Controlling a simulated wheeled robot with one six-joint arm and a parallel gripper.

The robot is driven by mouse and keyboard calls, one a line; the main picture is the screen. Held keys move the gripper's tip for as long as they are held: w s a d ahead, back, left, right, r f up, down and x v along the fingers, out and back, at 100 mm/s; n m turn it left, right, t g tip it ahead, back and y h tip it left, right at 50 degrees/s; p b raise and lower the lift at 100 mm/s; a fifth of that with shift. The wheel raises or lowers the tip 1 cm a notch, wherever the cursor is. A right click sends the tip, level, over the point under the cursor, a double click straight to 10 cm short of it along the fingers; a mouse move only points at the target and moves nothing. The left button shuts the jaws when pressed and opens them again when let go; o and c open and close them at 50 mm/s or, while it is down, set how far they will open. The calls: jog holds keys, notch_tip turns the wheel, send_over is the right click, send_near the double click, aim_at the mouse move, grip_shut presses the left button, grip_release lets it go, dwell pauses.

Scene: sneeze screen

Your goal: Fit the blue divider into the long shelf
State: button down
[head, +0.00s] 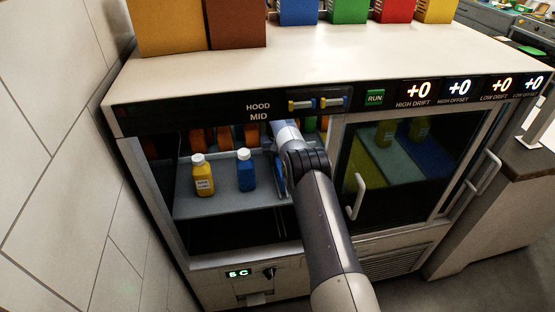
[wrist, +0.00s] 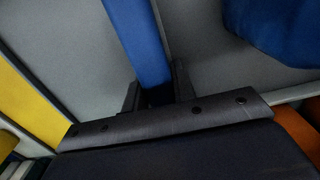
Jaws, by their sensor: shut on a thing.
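The blue divider (wrist: 140,40) runs up from between the two dark fingers of my gripper (wrist: 156,90) in the wrist view. My gripper is shut on it. In the head view a narrow strip of the blue divider (head: 281,181) shows beside my arm, over the long grey shelf (head: 222,204) in the open left bay. My wrist and arm hide the fingertips there. I cannot tell whether the divider touches the shelf.
A yellow bottle (head: 202,177) and a blue bottle (head: 245,170) stand on the shelf, left of the divider. Orange bottles (head: 224,137) stand behind. A closed glass door (head: 400,165) covers the right bay. Coloured boxes (head: 348,10) line the top.

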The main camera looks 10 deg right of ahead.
jog(key=shift+f+b, duration=0.45)
jog(key=shift+f, duration=0.25)
jog(key=c, duration=1.1)
grip_release()
jog(key=shift+r, duration=0.1)
jog(key=shift+r+p, duration=2.2)
jog(key=shift+r, duration=1.3)
jog(key=shift+a+f, duration=0.1)
